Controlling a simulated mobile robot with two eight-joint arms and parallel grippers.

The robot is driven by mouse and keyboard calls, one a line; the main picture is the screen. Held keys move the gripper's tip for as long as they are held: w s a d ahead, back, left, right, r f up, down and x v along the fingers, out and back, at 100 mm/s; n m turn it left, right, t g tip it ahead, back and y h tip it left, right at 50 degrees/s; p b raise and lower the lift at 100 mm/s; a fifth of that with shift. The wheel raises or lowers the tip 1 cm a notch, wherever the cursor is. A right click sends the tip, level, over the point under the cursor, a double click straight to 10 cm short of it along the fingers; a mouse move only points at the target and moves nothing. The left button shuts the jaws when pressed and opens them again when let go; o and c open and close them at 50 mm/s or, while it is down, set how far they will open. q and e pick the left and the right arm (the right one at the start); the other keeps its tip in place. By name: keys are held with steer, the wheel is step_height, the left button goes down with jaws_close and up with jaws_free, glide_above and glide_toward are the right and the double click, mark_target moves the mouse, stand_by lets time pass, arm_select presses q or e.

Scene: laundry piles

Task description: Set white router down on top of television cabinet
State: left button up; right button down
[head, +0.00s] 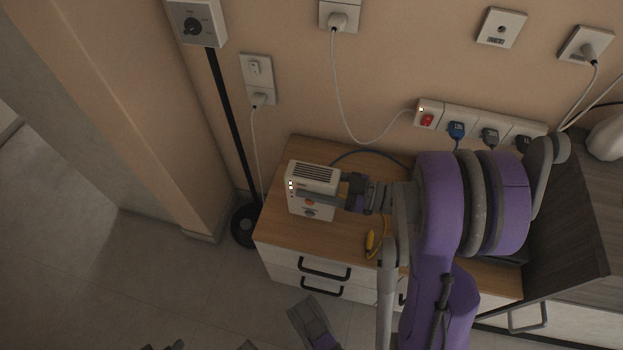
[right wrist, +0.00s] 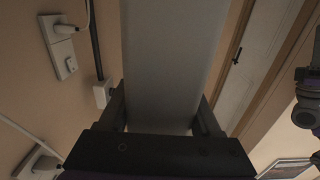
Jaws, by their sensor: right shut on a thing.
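The white router (head: 315,176) is a small upright box with a slotted top and small lights, over the left part of the wooden top of the television cabinet (head: 281,222). My right gripper (head: 325,192) reaches in from the right and is shut on the router. In the right wrist view the router (right wrist: 172,60) is a pale slab between the two dark fingers of the right gripper (right wrist: 161,112). I cannot tell whether its base touches the cabinet top. My left gripper is not clearly shown; only grey and purple parts show at the bottom.
A yellow-handled tool (head: 371,243) lies on the cabinet top right of the router. A power strip (head: 478,125) with plugs is on the wall behind. A black pole (head: 230,125) stands left of the cabinet. A dark cabinet (head: 565,220) stands at right.

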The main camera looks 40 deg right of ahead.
steer(key=shift+f+b, duration=0.65)
steer(key=shift+f, duration=1.2)
jaws_free()
steer(key=v, duration=0.7)
steer(key=shift+s, duration=0.25)
steer(key=shift+d+r, duration=0.1)
steer(key=shift+d, duration=0.05)
